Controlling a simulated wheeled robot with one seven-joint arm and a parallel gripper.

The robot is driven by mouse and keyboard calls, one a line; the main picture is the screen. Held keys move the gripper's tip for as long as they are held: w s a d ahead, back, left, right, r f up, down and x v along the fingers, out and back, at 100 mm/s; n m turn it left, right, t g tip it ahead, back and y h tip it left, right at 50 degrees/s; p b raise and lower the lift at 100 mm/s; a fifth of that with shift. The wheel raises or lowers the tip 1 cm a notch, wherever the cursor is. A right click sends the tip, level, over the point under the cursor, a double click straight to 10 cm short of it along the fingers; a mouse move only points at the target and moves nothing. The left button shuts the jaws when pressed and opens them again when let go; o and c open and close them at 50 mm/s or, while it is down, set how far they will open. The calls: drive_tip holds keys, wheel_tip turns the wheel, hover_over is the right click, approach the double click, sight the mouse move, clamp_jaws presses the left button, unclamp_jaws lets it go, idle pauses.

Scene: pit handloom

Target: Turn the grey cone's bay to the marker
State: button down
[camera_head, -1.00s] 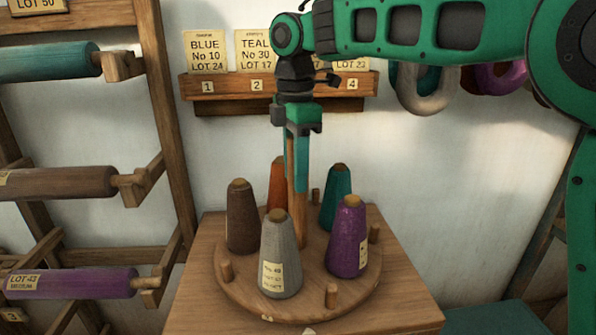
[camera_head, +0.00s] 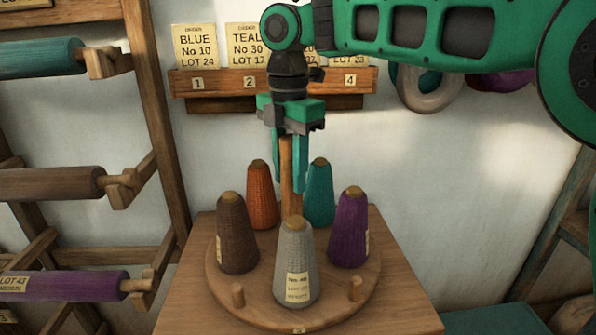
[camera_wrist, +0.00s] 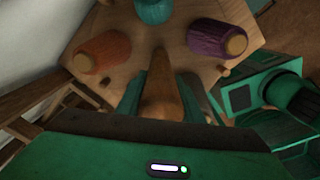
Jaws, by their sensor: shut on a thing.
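The grey cone (camera_head: 296,262) stands upright at the front of the round wooden turntable (camera_head: 268,310), label facing me, between two short pegs. A small pale mark (camera_head: 298,331), probably the marker, shows at the bottom edge, almost straight below the grey cone. My gripper (camera_head: 287,150) points down and is shut on the top of the central wooden post (camera_head: 288,185). The wrist view also shows the post (camera_wrist: 160,100) between the fingers. The grey cone is out of the wrist view.
The brown cone (camera_head: 237,235), orange cone (camera_head: 262,196), teal cone (camera_head: 319,194) and purple cone (camera_head: 349,230) share the turntable. Pegs (camera_head: 238,295) stand near its rim. A card rack (camera_head: 225,82) hangs behind; a bobbin frame (camera_head: 160,130) stands left.

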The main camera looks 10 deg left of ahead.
drive_tip(key=shift+w+d+r, duration=0.1)
drive_tip(key=shift+w+d, duration=0.1)
drive_tip(key=shift+w, duration=0.05)
drive_tip(key=c, duration=1.2)
unclamp_jaws()
drive_tip(key=shift+s+a, duration=0.1)
drive_tip(key=shift+s, duration=0.05)
wheel_tip(320, 180, up, 11)
drive_tip(key=shift+f, duration=0.2)
